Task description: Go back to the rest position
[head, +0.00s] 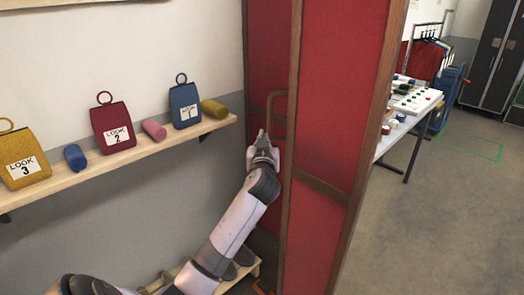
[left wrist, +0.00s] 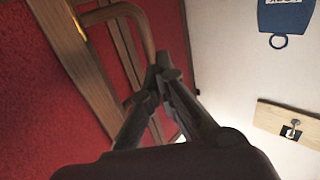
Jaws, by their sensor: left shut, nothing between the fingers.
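My left gripper (head: 262,136) is shut and empty, with its arm reaching up from the bottom left in the head view. It is close to a wooden handle (head: 276,94) on the red folding panel (head: 330,110). In the left wrist view the fingertips (left wrist: 161,62) are together, with the curved handle (left wrist: 122,8) just beyond them. I cannot tell whether the gripper touches the handle. My right gripper is in neither view.
A wooden shelf (head: 120,158) on the left wall holds yellow, red and blue tagged pouches and several small rolls. The panel's wooden edge stands right of my arm. Behind it are a white table (head: 388,139) and open grey floor (head: 440,230).

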